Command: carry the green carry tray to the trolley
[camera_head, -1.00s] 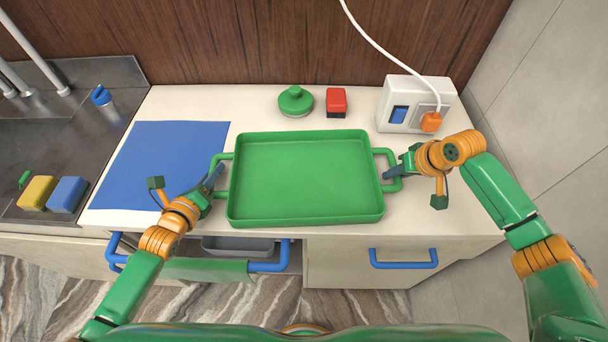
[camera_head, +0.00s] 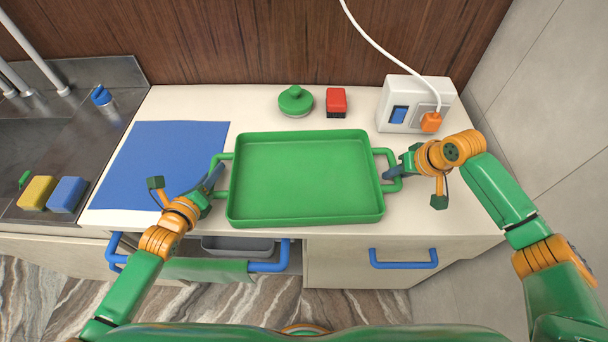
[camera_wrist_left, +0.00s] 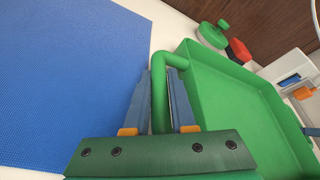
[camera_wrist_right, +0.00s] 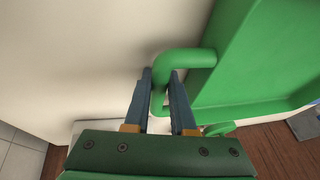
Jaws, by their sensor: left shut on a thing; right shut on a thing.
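The empty green carry tray (camera_head: 305,175) is on or just above the pale counter in the head view, with a loop handle at each short side. My left gripper (camera_head: 214,178) is shut on its left handle, which stands between the blue fingers in the left wrist view (camera_wrist_left: 160,95). My right gripper (camera_head: 392,172) is shut on the right handle, seen between the fingers in the right wrist view (camera_wrist_right: 163,90). The trolley is not clearly visible in any view.
A blue mat (camera_head: 155,165) lies left of the tray. A green round-knobbed object (camera_head: 296,102), a red block (camera_head: 336,102) and a white socket box (camera_head: 405,105) with a cable stand behind it. A sink with two sponges (camera_head: 66,194) is at left. A drawer (camera_head: 240,247) stands partly open below.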

